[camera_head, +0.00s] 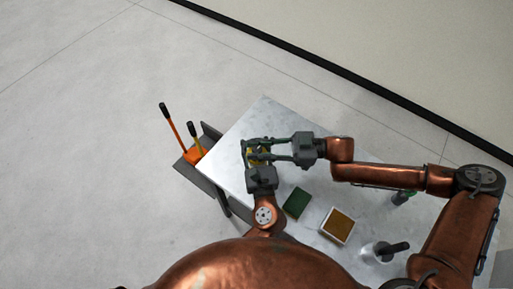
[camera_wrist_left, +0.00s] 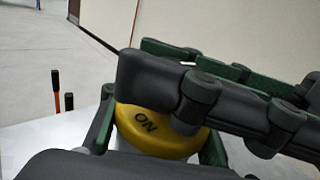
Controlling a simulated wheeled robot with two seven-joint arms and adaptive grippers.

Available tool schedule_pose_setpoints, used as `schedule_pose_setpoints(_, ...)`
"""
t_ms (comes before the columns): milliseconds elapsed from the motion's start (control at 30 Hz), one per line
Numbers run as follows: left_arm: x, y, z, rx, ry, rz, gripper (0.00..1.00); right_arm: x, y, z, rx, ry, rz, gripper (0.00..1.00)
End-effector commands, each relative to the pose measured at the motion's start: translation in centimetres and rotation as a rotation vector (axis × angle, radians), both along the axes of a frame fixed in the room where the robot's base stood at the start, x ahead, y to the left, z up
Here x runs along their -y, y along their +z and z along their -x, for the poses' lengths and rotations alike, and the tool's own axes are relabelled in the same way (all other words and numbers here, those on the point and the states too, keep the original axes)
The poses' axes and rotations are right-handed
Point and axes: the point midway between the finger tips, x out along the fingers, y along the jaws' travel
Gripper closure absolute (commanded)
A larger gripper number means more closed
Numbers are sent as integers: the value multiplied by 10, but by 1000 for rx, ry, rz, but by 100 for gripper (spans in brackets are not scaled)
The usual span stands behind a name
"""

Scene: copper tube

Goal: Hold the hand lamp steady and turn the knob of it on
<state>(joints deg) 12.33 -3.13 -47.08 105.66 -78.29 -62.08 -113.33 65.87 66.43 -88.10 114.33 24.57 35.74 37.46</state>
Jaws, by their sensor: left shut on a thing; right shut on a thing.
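The hand lamp (camera_head: 258,151) is at the far left part of the table, mostly hidden behind both grippers. Its yellow knob (camera_wrist_left: 157,133), marked "ON", shows in the left wrist view. My left gripper (camera_head: 259,158) comes from below in the head view and is shut on the lamp, with fingers on both sides of it. My right gripper (camera_head: 262,148) reaches in from the right and is shut at the lamp's knob. Its dark fingers (camera_wrist_left: 205,95) cross the upper part of the knob in the left wrist view. The lamp's lower body is hidden.
A green sponge-like block (camera_head: 297,203) and a white box with a brown top (camera_head: 338,226) lie on the grey table (camera_head: 262,112). Orange-handled tools (camera_head: 173,128) are beyond the left edge.

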Motion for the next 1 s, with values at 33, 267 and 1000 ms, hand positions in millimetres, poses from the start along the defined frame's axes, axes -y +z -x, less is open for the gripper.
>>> schedule_pose_setpoints(33,3,0,2,2,-6,1,100,2,0,-4,-2,-37,0,100)
schedule_pose_setpoints(267,4,1,2,2,-8,1,100,2,0,-5,0,-121,3,100)
schedule_pose_setpoints(1000,3,1,2,2,-5,1,100,2,1,-4,2,-135,6,61)
